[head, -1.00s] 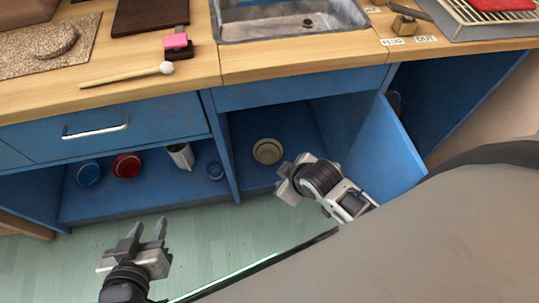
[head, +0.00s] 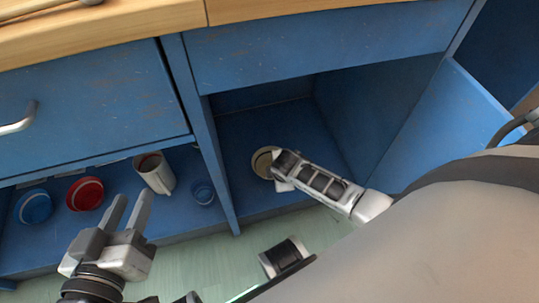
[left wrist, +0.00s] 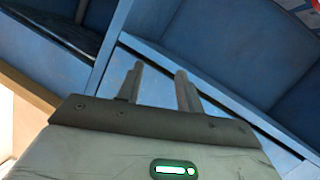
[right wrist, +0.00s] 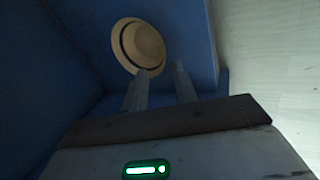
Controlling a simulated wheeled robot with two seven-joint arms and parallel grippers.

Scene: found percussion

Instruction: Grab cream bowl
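The cream bowl (head: 262,161) sits on the floor of the open blue cupboard, partly hidden by my right gripper (head: 277,172) in the head view. In the right wrist view the bowl (right wrist: 138,46) lies just beyond the fingertips of my right gripper (right wrist: 160,72). The fingers are apart with nothing between them, and the left fingertip is close to the bowl's rim; I cannot tell whether it touches. My left gripper (head: 128,205) is open and empty, in front of the open shelf to the left. It also shows open in the left wrist view (left wrist: 158,70).
A blue bowl (head: 34,207), a red bowl (head: 85,193), a white mug (head: 154,173) and a small blue cup (head: 203,192) stand in the left compartment. A divider (head: 205,140) separates it from the cupboard. The cupboard door (head: 450,125) stands open at the right.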

